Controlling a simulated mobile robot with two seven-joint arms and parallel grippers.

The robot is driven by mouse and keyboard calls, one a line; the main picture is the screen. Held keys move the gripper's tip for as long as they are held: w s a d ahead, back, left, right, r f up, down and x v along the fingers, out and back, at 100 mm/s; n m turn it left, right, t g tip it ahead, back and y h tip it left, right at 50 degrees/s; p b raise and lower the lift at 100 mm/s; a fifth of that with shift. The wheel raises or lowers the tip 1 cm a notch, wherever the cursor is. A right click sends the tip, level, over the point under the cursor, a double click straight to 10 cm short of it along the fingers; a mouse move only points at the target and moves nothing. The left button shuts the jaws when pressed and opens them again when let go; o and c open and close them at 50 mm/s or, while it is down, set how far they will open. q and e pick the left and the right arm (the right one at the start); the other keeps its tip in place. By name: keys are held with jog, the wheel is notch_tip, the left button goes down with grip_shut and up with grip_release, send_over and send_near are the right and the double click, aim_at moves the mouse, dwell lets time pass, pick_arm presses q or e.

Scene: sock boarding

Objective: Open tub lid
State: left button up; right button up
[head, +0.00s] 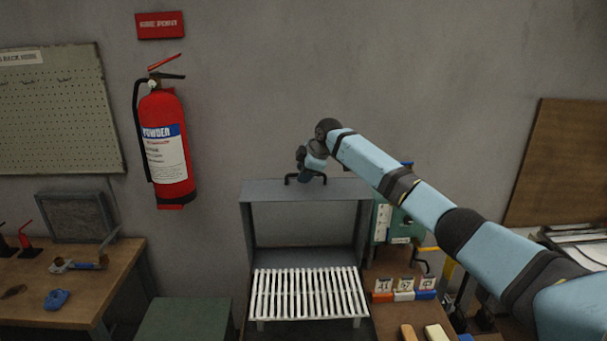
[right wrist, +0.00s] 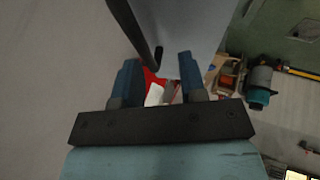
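A grey hood-like lid (head: 305,189) stands raised behind a white slatted rack (head: 308,294), its hollow side facing me. A black handle (head: 290,179) sits on its top edge. My right gripper (head: 307,176) is at this handle, pointing down; its fingertips are too small to make out in the head view. In the right wrist view, its two blue fingers (right wrist: 158,64) are spread apart with a gap between them. The dark handle bar (right wrist: 134,30) and the lid's grey panel (right wrist: 185,25) lie just beyond the fingertips. My left gripper is not in view.
A red fire extinguisher (head: 165,145) hangs on the wall at left. A green box (head: 186,319) stands left of the rack. A wooden bench (head: 120,262) with small tools is further left. Marked blocks (head: 404,295) and a green device (head: 400,226) sit at right.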

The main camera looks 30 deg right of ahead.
jog(key=b+v, duration=0.2)
jog(key=v, duration=1.1)
